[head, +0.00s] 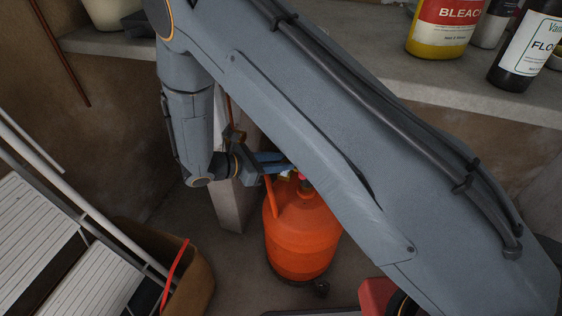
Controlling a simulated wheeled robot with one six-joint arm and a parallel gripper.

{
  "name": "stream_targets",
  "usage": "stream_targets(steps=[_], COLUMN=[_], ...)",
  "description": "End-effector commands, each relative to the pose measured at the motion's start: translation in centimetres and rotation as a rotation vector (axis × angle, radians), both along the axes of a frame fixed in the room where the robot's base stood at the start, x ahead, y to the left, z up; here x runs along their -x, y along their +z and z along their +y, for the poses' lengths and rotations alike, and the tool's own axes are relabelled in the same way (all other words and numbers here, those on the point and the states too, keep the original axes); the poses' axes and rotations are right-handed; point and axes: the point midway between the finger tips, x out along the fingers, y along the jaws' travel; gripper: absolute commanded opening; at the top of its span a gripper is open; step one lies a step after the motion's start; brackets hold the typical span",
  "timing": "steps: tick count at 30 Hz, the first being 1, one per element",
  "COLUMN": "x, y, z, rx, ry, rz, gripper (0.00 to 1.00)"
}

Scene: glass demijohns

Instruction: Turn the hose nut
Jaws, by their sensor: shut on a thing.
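An orange gas cylinder (302,240) stands upright on the floor, its right side and part of its top covered by my arm. An orange hose (271,197) runs down beside its left shoulder. My gripper (280,163) is at the cylinder's top, coming in from the left with its blue fingers roughly level. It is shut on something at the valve. The hose nut cannot be made out, because the fingertips and my arm hide that spot. Small red and yellowish bits show just under the fingertips.
A pale post (232,190) stands close behind my wrist. A concrete shelf (400,75) holds a bleach bottle (446,25) and a dark bottle (524,55). A brown bin (190,280) and white slatted panels (75,280) crowd the lower left. A red object (376,297) is at the bottom.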

Motion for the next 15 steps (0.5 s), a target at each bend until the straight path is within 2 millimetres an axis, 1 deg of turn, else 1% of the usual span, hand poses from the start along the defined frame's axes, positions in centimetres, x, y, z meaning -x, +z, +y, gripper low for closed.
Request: stream_targets(steps=[5, 15], x=[-0.28, -0.94], y=[-0.11, -0.28], z=[0.10, 0.29], rx=[-0.001, -0.003], ry=[-0.067, -0.320], rz=[-0.001, -0.001], gripper=[0.05, 0.05])
